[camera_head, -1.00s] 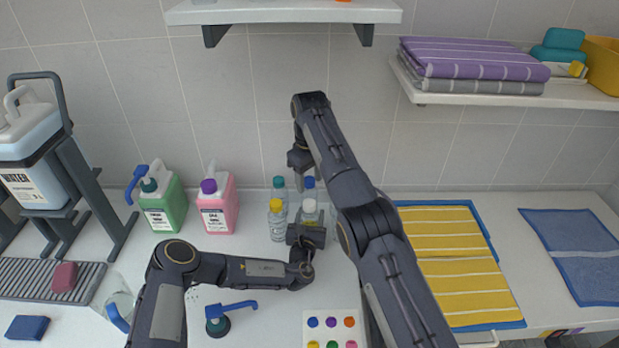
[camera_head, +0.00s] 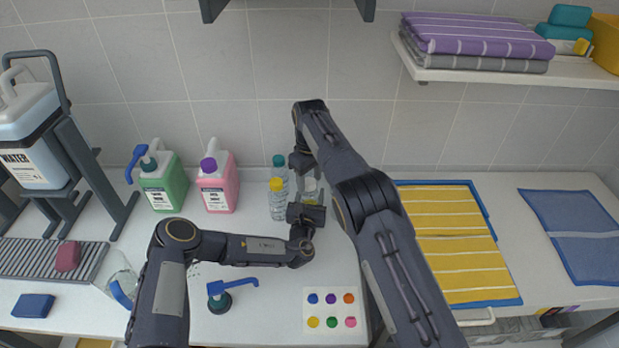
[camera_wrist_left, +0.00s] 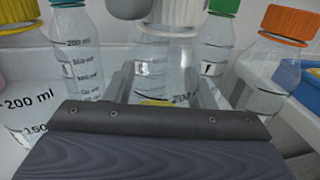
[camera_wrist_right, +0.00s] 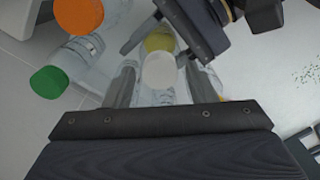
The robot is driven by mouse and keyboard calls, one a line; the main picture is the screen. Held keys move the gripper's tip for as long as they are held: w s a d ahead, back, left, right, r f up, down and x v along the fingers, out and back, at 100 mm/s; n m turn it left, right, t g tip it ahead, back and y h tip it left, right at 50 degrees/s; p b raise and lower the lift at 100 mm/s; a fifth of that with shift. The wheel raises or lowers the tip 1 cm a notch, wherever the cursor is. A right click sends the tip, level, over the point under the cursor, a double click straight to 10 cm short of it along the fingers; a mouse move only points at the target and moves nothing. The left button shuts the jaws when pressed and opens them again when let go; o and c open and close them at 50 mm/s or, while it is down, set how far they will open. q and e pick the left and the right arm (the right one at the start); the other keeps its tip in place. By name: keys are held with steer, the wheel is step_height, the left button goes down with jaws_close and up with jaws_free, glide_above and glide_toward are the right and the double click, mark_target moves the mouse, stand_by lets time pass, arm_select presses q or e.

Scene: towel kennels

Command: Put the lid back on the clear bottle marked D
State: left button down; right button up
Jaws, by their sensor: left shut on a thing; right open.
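My left gripper (camera_head: 306,212) is shut on a clear bottle (camera_wrist_left: 160,55) with a yellow patch low on it; the left wrist view shows its fingers on both sides. A white ribbed lid (camera_wrist_left: 180,12) is at the top of this bottle. I cannot tell whether it is seated. My right gripper (camera_wrist_right: 160,66) is open, with its fingers on either side of the white lid (camera_wrist_right: 160,72) in the right wrist view. No D mark is readable. In the head view my right arm and gripper partly hide this bottle.
Clear bottles with yellow (camera_head: 277,184), teal (camera_head: 280,160), orange (camera_wrist_left: 288,22) and green (camera_wrist_right: 48,82) caps stand close around. Green (camera_head: 163,185) and pink (camera_head: 217,187) jugs stand left. A blue pump (camera_head: 220,295) and a colour-dot card (camera_head: 330,310) lie in front.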

steer(key=shift+f, duration=0.1)
steer(key=shift+c, duration=0.3)
steer(key=c, duration=0.9)
steer(key=m, duration=0.6)
steer(key=shift+m, duration=0.4)
steer(key=shift+c, duration=0.2)
steer(key=m, duration=0.4)
steer(key=shift+m, duration=0.4)
steer(key=m, duration=0.3)
steer(key=o, duration=1.1)
steer(key=shift+c, duration=0.2)
steer(key=shift+r, duration=2.25)
